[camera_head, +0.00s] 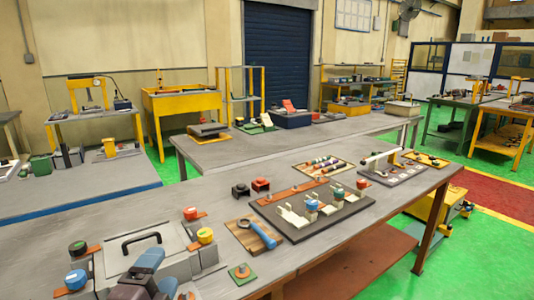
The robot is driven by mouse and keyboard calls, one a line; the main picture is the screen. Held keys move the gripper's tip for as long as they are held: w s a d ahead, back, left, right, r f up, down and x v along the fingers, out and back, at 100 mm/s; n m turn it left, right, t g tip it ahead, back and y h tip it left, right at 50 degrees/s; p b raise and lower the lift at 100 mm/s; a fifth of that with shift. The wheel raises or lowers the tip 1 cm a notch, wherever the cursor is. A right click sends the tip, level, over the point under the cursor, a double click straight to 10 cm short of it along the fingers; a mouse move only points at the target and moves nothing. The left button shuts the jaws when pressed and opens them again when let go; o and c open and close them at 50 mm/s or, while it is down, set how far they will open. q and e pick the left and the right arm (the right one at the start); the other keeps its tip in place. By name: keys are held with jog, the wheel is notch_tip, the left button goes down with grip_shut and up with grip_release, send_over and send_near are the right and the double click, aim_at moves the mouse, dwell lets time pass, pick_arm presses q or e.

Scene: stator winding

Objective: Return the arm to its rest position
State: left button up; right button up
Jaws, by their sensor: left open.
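My left gripper (150,263) shows at the bottom left of the head view, with blue-grey and dark parts cut off by the lower picture edge. It is open, and I see nothing held in it. It is in front of a grey case with a black handle (141,240) on the near workbench (205,190). I cannot tell its height above the bench. My right gripper is not in view.
Coloured knobs, one yellow (205,236), stand around the case. A wooden board with a blue ring tool (253,235) and a dark fixture plate (312,212) lie to the right. A parts tray (324,166) is behind. The bench's left rear is clear.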

pick_arm(q)
jog(key=s+a+f+n+g+y, duration=0.2)
jog(key=s+a+f+n+g, duration=0.2)
jog(key=s+f+n, duration=0.3)
jog(key=s+a+f+n+g+y, duration=0.2)
jog(key=s+a+f+n+g, duration=0.15)
jog(key=f, duration=0.45)
jog(key=s+a+f+n+g, duration=0.1)
jog(key=s+f+n+g, duration=0.3)
jog(key=s, duration=0.4)
jog(key=s+f+n+g, duration=0.4)
jog(key=s, duration=0.4)
jog(key=w+f+m+t+h+b, duration=0.1)
jog(key=w+f+t+b, duration=0.1)
jog(key=w+f+t, duration=0.6)
notch_tip(320, 180, down, 3)
jog(key=shift+d+b, duration=0.2)
jog(key=shift+b, duration=0.1)
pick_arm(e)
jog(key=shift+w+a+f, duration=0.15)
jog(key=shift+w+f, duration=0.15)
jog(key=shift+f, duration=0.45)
pick_arm(q)
jog(key=shift+w, duration=0.1)
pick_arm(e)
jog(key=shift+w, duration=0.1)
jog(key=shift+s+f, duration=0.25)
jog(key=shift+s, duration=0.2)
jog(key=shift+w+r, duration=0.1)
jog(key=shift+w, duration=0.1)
